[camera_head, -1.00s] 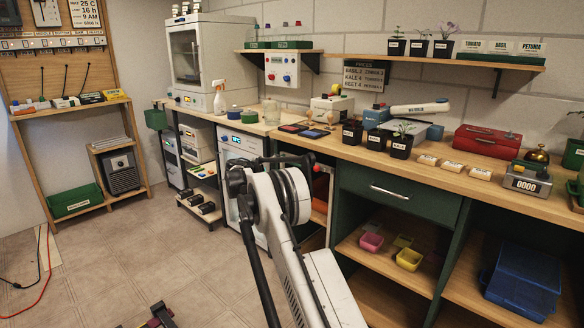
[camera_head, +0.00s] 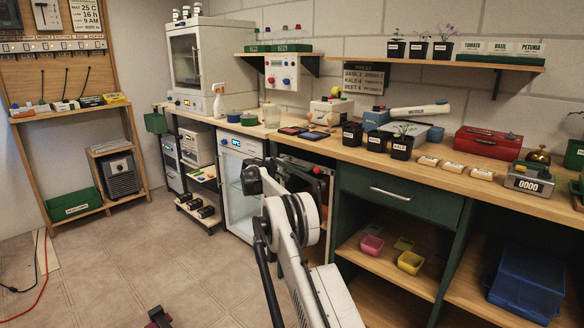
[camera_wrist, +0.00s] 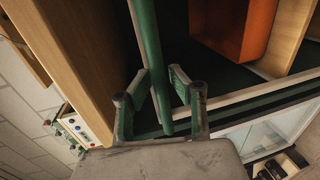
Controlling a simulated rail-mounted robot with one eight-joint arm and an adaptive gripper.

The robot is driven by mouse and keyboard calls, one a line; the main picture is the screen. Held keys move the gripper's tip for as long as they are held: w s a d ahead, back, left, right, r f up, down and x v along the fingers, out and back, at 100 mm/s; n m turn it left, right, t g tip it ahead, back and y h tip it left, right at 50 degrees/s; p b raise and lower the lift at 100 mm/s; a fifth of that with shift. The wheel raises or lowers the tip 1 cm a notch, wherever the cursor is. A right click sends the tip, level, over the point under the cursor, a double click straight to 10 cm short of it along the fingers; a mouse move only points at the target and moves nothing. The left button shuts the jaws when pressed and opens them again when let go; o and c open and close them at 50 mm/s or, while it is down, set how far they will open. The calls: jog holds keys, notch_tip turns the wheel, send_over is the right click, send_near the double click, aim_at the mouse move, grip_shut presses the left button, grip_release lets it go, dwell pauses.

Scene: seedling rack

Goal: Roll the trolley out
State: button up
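A green bar (camera_wrist: 150,50), which looks like the trolley's handle, runs between the two fingers of my gripper (camera_wrist: 160,78) in the wrist view. The left finger looks close to the bar, and a narrow dark gap shows on its right. Whether the fingers press on it is unclear. Behind it is a dark green surface with an orange bin (camera_wrist: 236,25), under the wooden counter edge (camera_wrist: 75,55). In the head view, the trolley's bay lies right of the glass-fronted fridge (camera_head: 240,200). My arm partly covers this bay and hides my gripper there.
A green drawer cabinet (camera_head: 392,198) stands right of the bay. A wheeled-looking shelf rack (camera_head: 204,190) with black items stands left of the fridge. The tiled floor (camera_head: 140,260) in front is mostly clear. Red and dark cables (camera_head: 45,270) lie at the far left.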

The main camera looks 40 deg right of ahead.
grip_shut()
